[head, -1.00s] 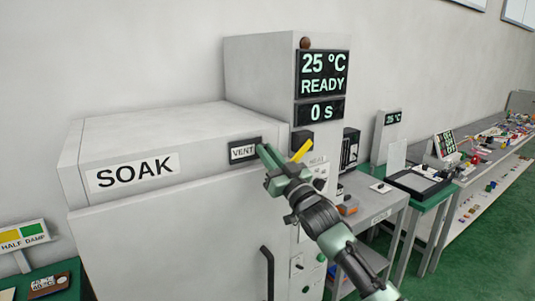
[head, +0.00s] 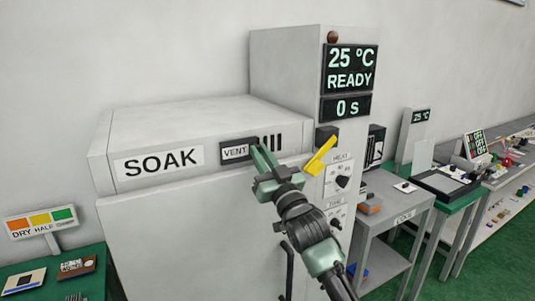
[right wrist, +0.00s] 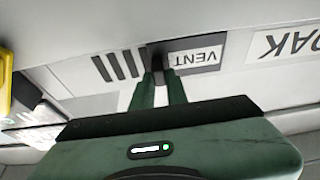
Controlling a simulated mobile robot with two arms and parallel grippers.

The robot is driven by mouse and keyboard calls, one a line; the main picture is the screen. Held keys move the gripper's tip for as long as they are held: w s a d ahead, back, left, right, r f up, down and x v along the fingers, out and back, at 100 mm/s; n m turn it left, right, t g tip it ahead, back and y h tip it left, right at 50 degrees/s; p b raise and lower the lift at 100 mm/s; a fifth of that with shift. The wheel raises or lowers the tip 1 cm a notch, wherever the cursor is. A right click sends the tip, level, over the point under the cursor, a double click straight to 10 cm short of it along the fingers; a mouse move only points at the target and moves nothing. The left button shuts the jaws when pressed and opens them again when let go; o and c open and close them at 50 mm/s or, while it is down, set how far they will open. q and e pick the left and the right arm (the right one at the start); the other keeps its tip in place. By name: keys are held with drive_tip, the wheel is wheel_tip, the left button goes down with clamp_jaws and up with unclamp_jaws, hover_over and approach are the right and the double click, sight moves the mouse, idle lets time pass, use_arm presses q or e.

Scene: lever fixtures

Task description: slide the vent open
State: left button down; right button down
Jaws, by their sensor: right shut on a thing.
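The vent slide (head: 234,153) is a dark plate with a white VENT label on the front of the white SOAK oven. It lies left of several dark vertical slots (head: 270,142), which are uncovered. My right gripper (head: 262,154) is at the slide's right end. In the right wrist view, its green fingers (right wrist: 158,84) are shut on the slide's dark knob (right wrist: 158,62), beside the VENT label (right wrist: 196,58). The slots (right wrist: 115,66) also show there, on the other side of the fingers. My left gripper is not in view.
A yellow lever (head: 320,157) sticks out close to the right of my right gripper. A tall control column (head: 285,75) shows 25 °C, READY and 0 s, with knobs (head: 342,181) below. Tables stand to the right and a green table (head: 75,275) at lower left.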

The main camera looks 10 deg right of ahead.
drive_tip(key=shift+a+f, duration=0.1)
drive_tip(key=c, duration=1.5)
unclamp_jaws()
drive_tip(key=shift+o, duration=0.5)
drive_tip(key=shift+s+a, duration=0.1)
drive_tip(key=shift+a, duration=0.1)
drive_tip(key=shift+d, duration=0.1)
drive_tip(key=b+v, duration=0.2)
drive_tip(key=v, duration=0.5)
drive_tip(key=shift+s+f+b, duration=0.15)
drive_tip(key=shift+s+b, duration=0.2)
drive_tip(key=shift+b, duration=0.05)
